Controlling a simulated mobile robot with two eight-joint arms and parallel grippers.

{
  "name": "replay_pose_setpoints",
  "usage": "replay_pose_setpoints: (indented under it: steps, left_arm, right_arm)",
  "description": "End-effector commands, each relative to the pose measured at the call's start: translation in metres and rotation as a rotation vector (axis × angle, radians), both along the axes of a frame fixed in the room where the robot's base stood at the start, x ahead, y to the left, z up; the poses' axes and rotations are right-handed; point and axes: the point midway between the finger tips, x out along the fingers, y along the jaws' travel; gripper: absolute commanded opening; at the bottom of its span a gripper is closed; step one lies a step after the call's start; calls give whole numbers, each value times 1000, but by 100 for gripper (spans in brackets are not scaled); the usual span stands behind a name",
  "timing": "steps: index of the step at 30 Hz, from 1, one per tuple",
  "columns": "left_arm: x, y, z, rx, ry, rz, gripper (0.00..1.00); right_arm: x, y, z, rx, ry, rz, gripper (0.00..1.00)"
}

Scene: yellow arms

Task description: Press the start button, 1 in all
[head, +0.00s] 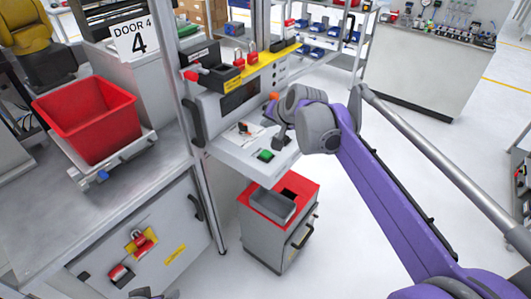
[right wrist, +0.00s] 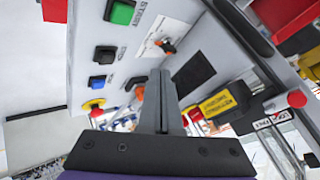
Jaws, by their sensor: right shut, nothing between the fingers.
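The green button (head: 265,155) sits on the sloped light-grey control panel (head: 234,155) of the machine in the head view. In the right wrist view the square green button (right wrist: 120,12) is at the top, with a dark label beside it too small to read surely. My right gripper (head: 278,137) is over the panel, just beyond and right of the green button, apart from it. In the right wrist view its fingers (right wrist: 160,78) are shut and empty, pointing at the panel. A small part of my left arm shows at the bottom edge; its fingers cannot be made out.
A red-topped cabinet (head: 299,190) stands below. A red bin (head: 90,118) is left.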

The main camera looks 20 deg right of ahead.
Motion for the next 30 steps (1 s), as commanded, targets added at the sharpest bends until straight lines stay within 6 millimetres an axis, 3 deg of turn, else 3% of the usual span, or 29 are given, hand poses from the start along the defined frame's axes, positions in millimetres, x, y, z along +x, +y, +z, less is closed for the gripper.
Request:
replay_pose_setpoints:
  steps: [8,21,30]
  left_arm:
    - [-7,0,-19,0,14,0,90]
    - [-20,0,-62,0,39,0,90]
    - [-21,0,-65,0,40,0,90]
  right_arm:
    - [-1,0,-24,-1,3,0,0]
    - [-1,0,-81,-1,2,1,0]
    - [0,0,-88,-1,0,1,0]
